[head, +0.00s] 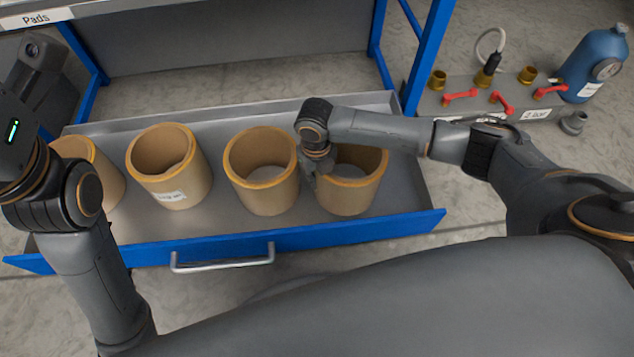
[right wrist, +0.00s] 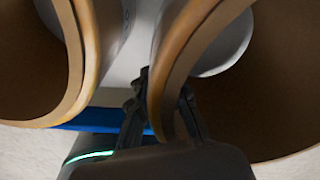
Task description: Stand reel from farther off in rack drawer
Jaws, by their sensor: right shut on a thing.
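Several tan, thick-walled open reels stand upright in a row in the grey drawer (head: 222,222), which is pulled out. They are the far left reel (head: 98,170), a reel with a white label (head: 176,184), a third reel (head: 264,190) and the rightmost reel (head: 345,197). My right gripper (head: 312,172) reaches down at the left wall of the rightmost reel. In the right wrist view, its fingers (right wrist: 165,115) are shut on that reel's wall (right wrist: 185,50), one on each side. The reel's base contact is hidden. My left arm is at the left edge, its fingers out of view.
The drawer has a blue front with a silver handle (head: 222,262). Blue rack posts (head: 428,55) stand behind. The third reel stands close beside the gripper.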

